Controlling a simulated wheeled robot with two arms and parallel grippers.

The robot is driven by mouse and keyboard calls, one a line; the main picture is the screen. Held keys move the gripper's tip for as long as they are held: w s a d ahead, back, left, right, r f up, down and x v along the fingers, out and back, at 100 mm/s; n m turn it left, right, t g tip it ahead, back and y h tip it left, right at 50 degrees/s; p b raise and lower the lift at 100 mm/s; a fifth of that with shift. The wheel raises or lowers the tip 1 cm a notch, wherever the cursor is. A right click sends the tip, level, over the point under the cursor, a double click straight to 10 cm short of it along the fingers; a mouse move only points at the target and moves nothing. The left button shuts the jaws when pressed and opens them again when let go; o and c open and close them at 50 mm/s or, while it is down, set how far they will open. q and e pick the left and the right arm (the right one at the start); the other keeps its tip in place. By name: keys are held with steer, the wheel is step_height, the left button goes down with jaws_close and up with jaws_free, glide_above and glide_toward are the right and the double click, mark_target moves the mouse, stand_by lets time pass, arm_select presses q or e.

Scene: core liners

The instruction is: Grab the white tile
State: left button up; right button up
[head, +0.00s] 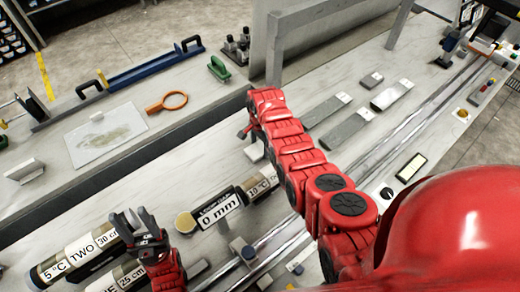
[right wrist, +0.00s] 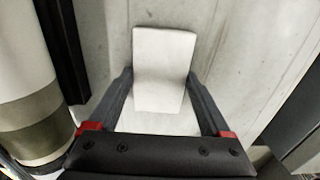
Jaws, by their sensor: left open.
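The white tile (right wrist: 163,62) lies on the grey surface in the right wrist view, pale and roughly rectangular. My right gripper (right wrist: 160,78) is open, with one finger on each side of the tile. I cannot tell whether the fingers touch it. In the head view my right gripper (head: 245,131) is small and partly hidden by the red arm. A small pale piece (head: 255,152) shows just below it. My left gripper (head: 143,228) is open and empty above the labelled core tubes at lower left.
An orange magnifier (head: 167,102) and a white sheet (head: 105,135) lie on the far bench. Metal rails (head: 385,150) run along the right.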

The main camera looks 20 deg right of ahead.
steer(key=c, duration=0.8)
steer(key=shift+o, duration=0.2)
steer(key=shift+r, duration=0.1)
